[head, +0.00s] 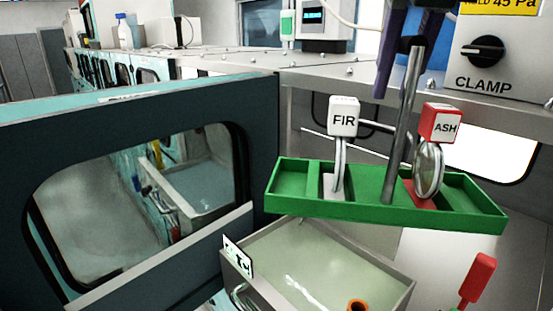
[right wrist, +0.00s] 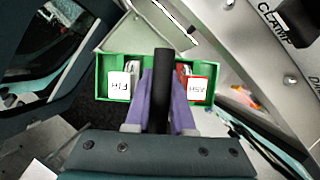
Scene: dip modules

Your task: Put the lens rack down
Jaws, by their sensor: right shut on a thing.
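The lens rack (head: 345,205) is a green tray with compartments and a grey upright post. It holds a lens with a white FIR tag (head: 343,116) and one with a red ASH tag (head: 441,124). My right gripper (head: 408,42), with purple fingers, is shut on the top of the post. The rack hangs in the air, slightly tilted in the picture, above and behind a basin of pale liquid (head: 320,265). In the right wrist view the rack (right wrist: 101,76) lies below my fingers (right wrist: 161,100), on both sides of the post. My left gripper is out of view.
A dark frame with a window (head: 140,190) fills the left. A metal ledge (head: 300,84) runs behind the rack. A CLAMP knob panel (head: 500,60) stands at upper right. A red handle (head: 480,275) sticks up at lower right, and an orange ring (head: 357,304) shows at the basin.

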